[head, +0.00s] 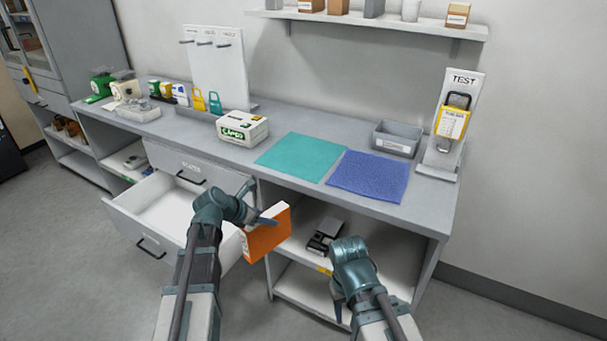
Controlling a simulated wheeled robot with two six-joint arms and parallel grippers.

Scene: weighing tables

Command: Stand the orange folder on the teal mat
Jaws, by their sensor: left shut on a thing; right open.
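The orange folder (268,238) is in my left gripper (262,221), which is shut on it. The folder is held upright in the air in front of the table, right of the open drawer and lower than the table top. Its orange side faces me and a pale edge shows along the top. The teal mat (300,155) lies flat and bare on the table top, behind and above the folder. My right gripper (343,304) is open and empty, low in front of the shelves; its fingers are partly hidden by its wrist.
A blue mat (368,176) lies right of the teal mat. A white box labelled CARDS (243,127) stands left of it, and a grey bin (396,139) behind. An open white drawer (165,205) juts out at the left. A TEST stand (467,88) stands at the right.

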